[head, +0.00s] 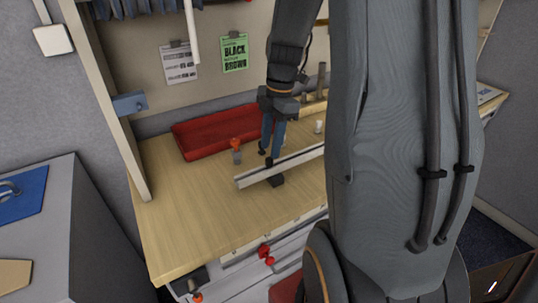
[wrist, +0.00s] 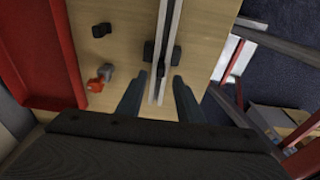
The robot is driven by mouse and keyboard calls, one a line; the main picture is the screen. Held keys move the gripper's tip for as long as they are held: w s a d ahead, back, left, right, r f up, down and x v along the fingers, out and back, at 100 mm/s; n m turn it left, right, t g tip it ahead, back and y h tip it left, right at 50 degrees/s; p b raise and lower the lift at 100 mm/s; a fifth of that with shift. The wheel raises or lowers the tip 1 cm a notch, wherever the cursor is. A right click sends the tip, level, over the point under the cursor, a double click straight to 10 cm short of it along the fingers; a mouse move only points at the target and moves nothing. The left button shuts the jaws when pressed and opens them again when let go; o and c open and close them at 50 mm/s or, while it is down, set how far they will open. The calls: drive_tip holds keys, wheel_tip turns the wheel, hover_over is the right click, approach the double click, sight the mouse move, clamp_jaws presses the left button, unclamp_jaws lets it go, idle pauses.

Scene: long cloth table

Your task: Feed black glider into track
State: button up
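The pale track (head: 290,165) lies along the table and runs up the middle of the wrist view (wrist: 166,30). A small black piece (wrist: 148,50) sits against its tray side. A dark elongated bit shows on the track just ahead of my fingers. I cannot tell which of these is the glider. A black block (head: 277,180) is at the track's near side. My gripper (head: 270,153) points down over the track; in the wrist view its two blue fingers (wrist: 159,78) stand apart on either side of the track. Nothing is visibly clamped between them.
A red tray (head: 215,130) lies at the back. An orange-topped grey piece (head: 236,148) and a black knob-like piece (wrist: 101,30) stand between tray and track. The table's front edge is close to the track. The wooden top (head: 180,205) is clear at left.

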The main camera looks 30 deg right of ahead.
drive_tip(key=shift+d+r, duration=0.2)
drive_tip(key=shift+r, duration=1.45)
drive_tip(key=shift+a, duration=0.1)
drive_tip(key=shift+s+a+f+m, duration=0.2)
drive_tip(key=shift+a+m, duration=0.1)
drive_tip(key=shift+m, duration=0.1)
drive_tip(key=s+a+f+m+h, duration=0.1)
drive_tip(key=s+a+f+m, duration=0.1)
drive_tip(key=s+a+m, duration=0.2)
drive_tip(key=s+a+f+m+t, duration=0.1)
drive_tip(key=s+a+m, duration=0.4)
drive_tip(key=a+m, duration=0.5)
drive_tip(key=f+m, duration=0.1)
drive_tip(key=m, duration=0.2)
drive_tip(key=shift+f+h, duration=0.35)
drive_tip(key=shift+h, duration=0.05)
drive_tip(key=shift+s, duration=0.1)
